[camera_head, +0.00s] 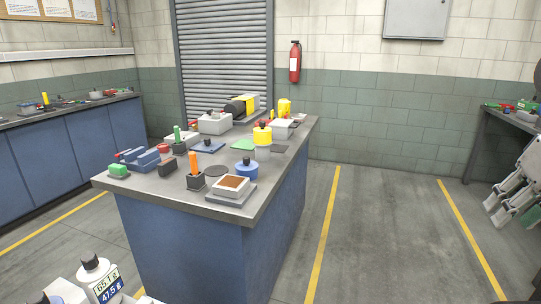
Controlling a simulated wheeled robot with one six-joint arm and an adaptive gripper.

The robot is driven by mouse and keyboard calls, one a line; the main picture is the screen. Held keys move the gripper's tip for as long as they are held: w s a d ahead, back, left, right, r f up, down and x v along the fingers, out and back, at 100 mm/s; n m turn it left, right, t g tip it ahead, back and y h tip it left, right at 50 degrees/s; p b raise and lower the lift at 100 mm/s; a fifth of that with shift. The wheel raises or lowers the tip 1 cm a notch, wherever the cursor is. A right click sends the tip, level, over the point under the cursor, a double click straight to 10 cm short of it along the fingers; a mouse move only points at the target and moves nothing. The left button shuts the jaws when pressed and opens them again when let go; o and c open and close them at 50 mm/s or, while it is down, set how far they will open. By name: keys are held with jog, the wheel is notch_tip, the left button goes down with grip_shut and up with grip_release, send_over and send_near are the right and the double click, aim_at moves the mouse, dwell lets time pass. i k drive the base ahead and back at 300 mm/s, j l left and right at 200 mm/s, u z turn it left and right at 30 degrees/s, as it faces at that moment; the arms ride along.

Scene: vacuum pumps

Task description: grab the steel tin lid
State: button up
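A flat dark grey disc (216,171) lies on the grey top of the central workbench (135,184). It may be the steel tin lid, but it is too small to be sure. It is behind a square tray with brown contents (231,183) and to the left of a round blue container with a dark knob (246,168).
Near the disc stand a black holder with an orange handle (195,172) and a yellow-topped container (262,135). A white bottle (98,276) is at the bottom left. Blue cabinets (85,143) line the left wall. The floor right of the bench (385,230) is clear.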

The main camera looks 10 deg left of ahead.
aim_at(246, 165)
jog(key=i+l+u, duration=0.2)
jog(key=i, duration=0.2)
jog(key=i+u, duration=0.15)
jog(key=i, duration=0.25)
jog(key=i+l+u, duration=0.1)
jog(key=u, duration=0.25)
jog(key=i+l+u, duration=0.2)
jog(key=u, duration=0.15)
jog(key=i+l+u, duration=0.3)
